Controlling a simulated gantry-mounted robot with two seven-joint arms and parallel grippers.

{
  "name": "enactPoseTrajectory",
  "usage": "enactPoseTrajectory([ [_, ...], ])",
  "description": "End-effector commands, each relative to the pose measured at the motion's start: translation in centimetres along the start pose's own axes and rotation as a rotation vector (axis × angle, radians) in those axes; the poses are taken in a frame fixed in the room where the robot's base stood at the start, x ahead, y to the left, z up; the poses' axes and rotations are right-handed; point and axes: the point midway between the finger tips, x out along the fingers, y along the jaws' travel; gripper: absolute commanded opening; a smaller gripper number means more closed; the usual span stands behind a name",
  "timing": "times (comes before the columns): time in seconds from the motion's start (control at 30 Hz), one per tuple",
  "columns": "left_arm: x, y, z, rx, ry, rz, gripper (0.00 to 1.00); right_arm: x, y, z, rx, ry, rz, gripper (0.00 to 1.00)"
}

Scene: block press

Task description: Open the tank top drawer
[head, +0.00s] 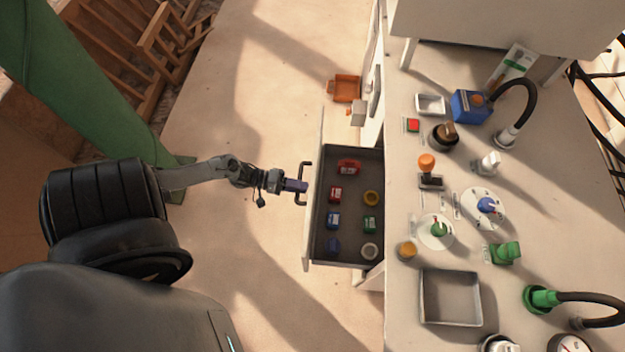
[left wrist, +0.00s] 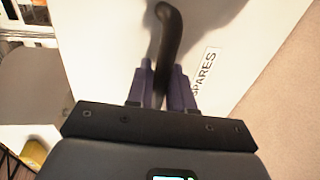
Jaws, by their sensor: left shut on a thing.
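The drawer (head: 319,215) stands pulled out to the left from under the worktop in the head view, with its dark inside showing. In the left wrist view, the purple fingers (left wrist: 161,88) close around the black handle (left wrist: 168,35), beside a label reading "SPARES". My right gripper is not in view.
The worktop (head: 400,300) to the right carries knobs, a joystick (head: 428,165), a grey tray (head: 450,297) and hoses. An orange bin (head: 346,88) is beyond the drawer. Open floor (head: 260,120) lies left of the drawer. A green post (head: 85,85) stands at the upper left.

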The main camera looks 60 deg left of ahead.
Motion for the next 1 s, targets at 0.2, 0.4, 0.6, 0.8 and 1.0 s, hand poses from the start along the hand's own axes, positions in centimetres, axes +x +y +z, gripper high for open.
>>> enactPoseTrajectory([
  [0.2,-1.03,-0.07,-0.02,0.001,-0.002,0.003,0.00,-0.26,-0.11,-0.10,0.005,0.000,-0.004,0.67],
  [0.4,-1.09,-0.11,-0.02,0.001,-0.002,0.003,0.00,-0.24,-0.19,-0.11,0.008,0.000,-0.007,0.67],
  [0.6,-1.07,-0.11,-0.02,0.001,-0.002,0.003,0.31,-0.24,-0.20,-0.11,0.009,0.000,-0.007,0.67],
  [0.8,-1.08,-0.17,-0.02,0.001,-0.001,0.001,0.38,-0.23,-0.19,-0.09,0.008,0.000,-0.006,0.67],
  [1.0,-1.37,-0.19,-0.02,0.000,-0.001,0.000,0.38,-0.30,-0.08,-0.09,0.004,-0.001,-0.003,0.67],
])
